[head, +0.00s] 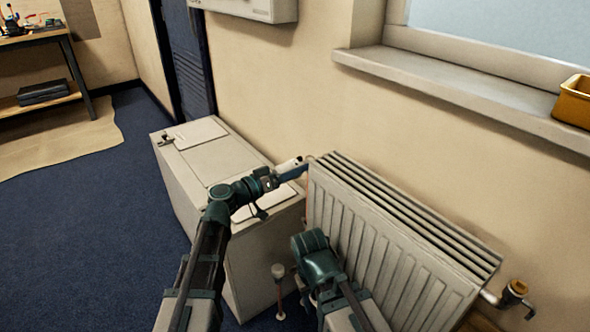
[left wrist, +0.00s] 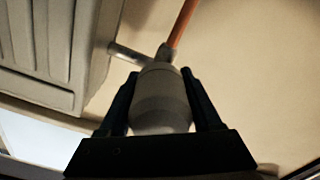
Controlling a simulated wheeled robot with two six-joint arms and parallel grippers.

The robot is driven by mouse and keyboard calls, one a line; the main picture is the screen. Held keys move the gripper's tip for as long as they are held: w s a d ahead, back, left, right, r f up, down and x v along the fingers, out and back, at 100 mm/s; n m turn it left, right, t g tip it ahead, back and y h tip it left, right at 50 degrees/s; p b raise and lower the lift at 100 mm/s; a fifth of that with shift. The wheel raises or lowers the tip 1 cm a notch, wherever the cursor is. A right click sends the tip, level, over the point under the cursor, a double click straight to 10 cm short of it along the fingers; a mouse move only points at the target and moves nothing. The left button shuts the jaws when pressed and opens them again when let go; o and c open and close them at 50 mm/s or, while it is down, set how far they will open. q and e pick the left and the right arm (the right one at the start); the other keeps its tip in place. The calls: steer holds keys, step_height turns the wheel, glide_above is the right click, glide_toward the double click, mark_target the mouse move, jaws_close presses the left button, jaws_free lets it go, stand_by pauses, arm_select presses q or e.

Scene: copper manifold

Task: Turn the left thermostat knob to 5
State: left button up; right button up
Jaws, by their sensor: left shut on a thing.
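The left thermostat knob (head: 290,164) is a pale, rounded cylinder at the upper left end of the white radiator (head: 400,245). My left gripper (head: 291,173) reaches it from the left. In the left wrist view, the knob (left wrist: 160,97) sits between the two dark fingers of my left gripper (left wrist: 162,92), which is shut on it. Beyond the knob are a metal valve fitting and a copper pipe (left wrist: 183,22). No number on the knob can be read. My right arm shows in front of the radiator, but its fingers are not visible.
A pale cabinet (head: 205,160) stands left of the radiator, under my left arm. A windowsill (head: 450,90) with a yellow container (head: 574,102) is above. A brass-coloured fitting (head: 514,291) is at the radiator's right end. The blue floor (head: 90,220) at left is open.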

arm_select(q)
steer(key=n, duration=0.6)
steer(key=shift+r+n, duration=0.1)
steer(key=shift+n, duration=2.6)
steer(key=o, duration=1.4)
steer(key=shift+c, duration=0.2)
steer(key=v, duration=1.4)
